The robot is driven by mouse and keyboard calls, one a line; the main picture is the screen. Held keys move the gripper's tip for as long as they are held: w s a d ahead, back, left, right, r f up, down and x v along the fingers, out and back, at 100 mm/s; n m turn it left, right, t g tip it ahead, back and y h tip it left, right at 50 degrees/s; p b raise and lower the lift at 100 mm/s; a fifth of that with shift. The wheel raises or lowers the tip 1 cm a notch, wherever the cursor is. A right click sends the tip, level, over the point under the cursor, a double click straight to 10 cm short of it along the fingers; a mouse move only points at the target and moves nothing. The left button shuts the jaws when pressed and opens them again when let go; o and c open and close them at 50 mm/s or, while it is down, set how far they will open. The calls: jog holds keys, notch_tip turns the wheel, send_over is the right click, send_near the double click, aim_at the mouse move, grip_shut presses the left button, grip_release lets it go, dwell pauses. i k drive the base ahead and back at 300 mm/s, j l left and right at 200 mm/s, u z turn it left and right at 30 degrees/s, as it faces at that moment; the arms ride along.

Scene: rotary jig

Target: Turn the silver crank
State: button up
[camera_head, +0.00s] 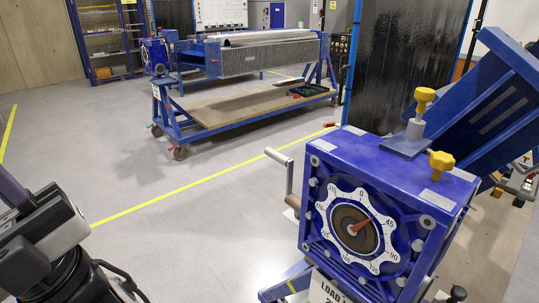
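The silver crank (290,178) sticks out from the left side of a blue gearbox (330,157). Its grip is at the upper end, angled up and to the left, and its arm runs down to the gearbox side. The lower end is partly hidden by shadow and the housing. The gearbox front has a white numbered dial ring with a red pointer (360,226) towards the upper right. My gripper (42,238) is at the lower left, dark and grey, well apart from the crank. Its fingers cannot be made out clearly.
Two yellow knobs (425,98) stand on the gearbox top. A blue tilted frame (490,100) rises behind it at the right. A blue wheeled cart (185,131) stands farther back. Open grey floor with a yellow line (190,186) lies between my arm and the gearbox.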

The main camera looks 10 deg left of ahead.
aim_at(293, 201)
jog(key=i+j+z, duration=0.1)
jog(key=j, duration=0.3)
jog(key=i+j+z, duration=0.1)
jog(key=j, duration=0.3)
jog(key=i+j+z, duration=0.1)
jog(key=j, duration=0.3)
jog(key=i+j+z, duration=0.1)
jog(key=j, duration=0.35)
jog(key=i+j+z, duration=0.1)
jog(key=j, duration=0.3)
jog(key=i+j, duration=0.15)
jog(key=j, duration=0.2)
jog(key=i+j+z, duration=0.15)
jog(key=j, duration=0.2)
jog(key=i+j, duration=0.1)
jog(key=j, duration=0.25)
jog(key=i+j+z, duration=0.1)
jog(key=i+j, duration=0.15)
jog(key=j, duration=0.15)
jog(key=i+j+z, duration=0.1)
jog(key=i+j, duration=0.15)
jog(key=j, duration=0.15)
